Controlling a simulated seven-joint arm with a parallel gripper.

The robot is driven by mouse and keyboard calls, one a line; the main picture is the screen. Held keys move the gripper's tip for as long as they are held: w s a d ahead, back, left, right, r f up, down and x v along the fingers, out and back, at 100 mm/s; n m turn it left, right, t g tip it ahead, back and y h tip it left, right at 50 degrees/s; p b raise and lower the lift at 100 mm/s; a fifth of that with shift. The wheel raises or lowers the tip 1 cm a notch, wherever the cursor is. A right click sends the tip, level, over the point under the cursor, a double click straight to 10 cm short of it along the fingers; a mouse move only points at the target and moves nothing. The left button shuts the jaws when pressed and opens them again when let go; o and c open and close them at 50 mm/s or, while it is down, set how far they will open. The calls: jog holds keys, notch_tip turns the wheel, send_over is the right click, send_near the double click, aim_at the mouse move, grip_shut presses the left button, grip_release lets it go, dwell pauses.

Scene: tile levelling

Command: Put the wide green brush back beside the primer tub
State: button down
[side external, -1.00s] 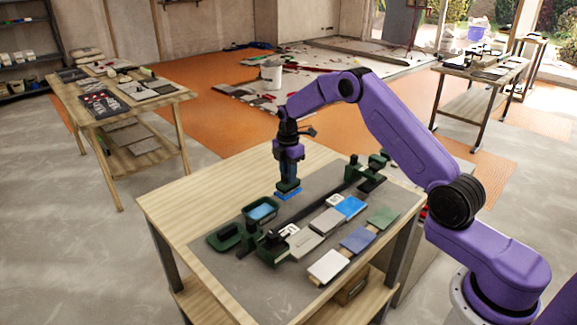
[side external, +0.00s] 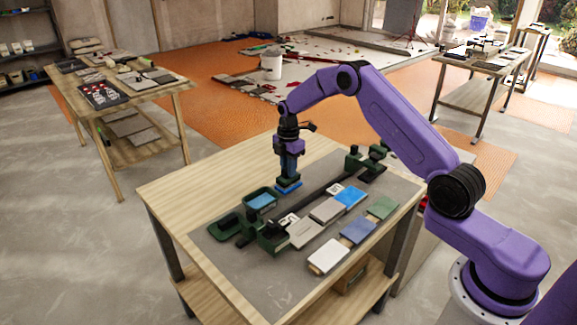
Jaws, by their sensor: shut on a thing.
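My gripper (side external: 289,172) points straight down over the table, behind and to the right of the primer tub. It is shut on the wide green brush (side external: 289,182), which is upright with its blue bristle end down. The bristles are at or just above the table top; I cannot tell if they touch. The primer tub (side external: 247,207) is a green open box with blue primer in it. The brush is apart from the tub. My fingers hide the upper part of the brush.
A dark rail with green end blocks (side external: 268,240) crosses the grey mat (side external: 245,280). Grey and blue tiles (side external: 326,210) lie beside it, with several more tiles (side external: 328,257) in front. The table's left rear (side external: 205,180) is clear.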

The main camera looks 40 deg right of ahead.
jog(key=shift+f, duration=1.2)
dwell(0.3)
jog(key=c, duration=0.6)
grip_release()
jog(key=shift+o, duration=0.2)
jog(key=shift+r, duration=4)
